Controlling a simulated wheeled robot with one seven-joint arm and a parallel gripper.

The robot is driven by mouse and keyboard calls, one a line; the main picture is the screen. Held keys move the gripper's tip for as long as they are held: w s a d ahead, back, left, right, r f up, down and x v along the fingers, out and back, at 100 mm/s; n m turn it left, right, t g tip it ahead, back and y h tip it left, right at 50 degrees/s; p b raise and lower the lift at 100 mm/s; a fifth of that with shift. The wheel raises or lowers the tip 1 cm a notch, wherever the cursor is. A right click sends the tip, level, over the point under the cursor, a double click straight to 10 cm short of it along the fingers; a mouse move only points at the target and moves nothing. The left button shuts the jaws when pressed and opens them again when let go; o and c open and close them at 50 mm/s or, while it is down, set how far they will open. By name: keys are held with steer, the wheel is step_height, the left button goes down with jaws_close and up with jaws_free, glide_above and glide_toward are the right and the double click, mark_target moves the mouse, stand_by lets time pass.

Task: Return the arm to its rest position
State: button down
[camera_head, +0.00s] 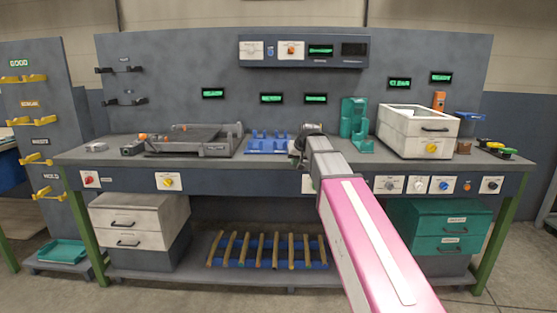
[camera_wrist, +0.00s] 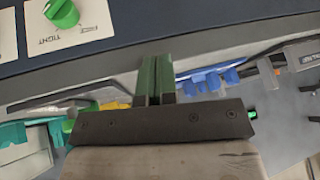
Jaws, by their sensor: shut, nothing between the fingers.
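My arm reaches from the lower right of the head view over the workbench (camera_head: 120,150); its pink link is nearest. The end of the arm, with my gripper (camera_head: 311,130), is at the middle of the bench, between the blue rack (camera_head: 268,146) and the teal stand (camera_head: 352,125). In the head view the fingers are mostly hidden by the wrist. In the wrist view my gripper (camera_wrist: 156,78) shows two dark green fingers side by side, shut and empty. A white panel with a green knob (camera_wrist: 62,13) shows at the upper left.
A grey fixture (camera_head: 190,140) sits on the bench's left part and a white drawer box (camera_head: 415,135) on its right. An upper control panel (camera_head: 303,52) is on the back wall. Knobs line the bench front. Wooden rods (camera_head: 268,250) lie on the low shelf.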

steer(key=s+d+f+m+g+h, duration=0.1)
steer(key=s+d+f+g, duration=0.2)
steer(key=s+f, duration=1.1)
steer(key=s+d+f+g+h, duration=0.2)
steer(key=s+d+f, duration=0.7)
steer(key=s+f, duration=0.5)
step_height(320, 180, down, 6)
steer(key=shift+f+m+g, duration=0.1)
steer(key=shift+m+g, duration=0.3)
steer(key=shift+g, duration=0.1)
steer(key=shift+d, duration=0.1)
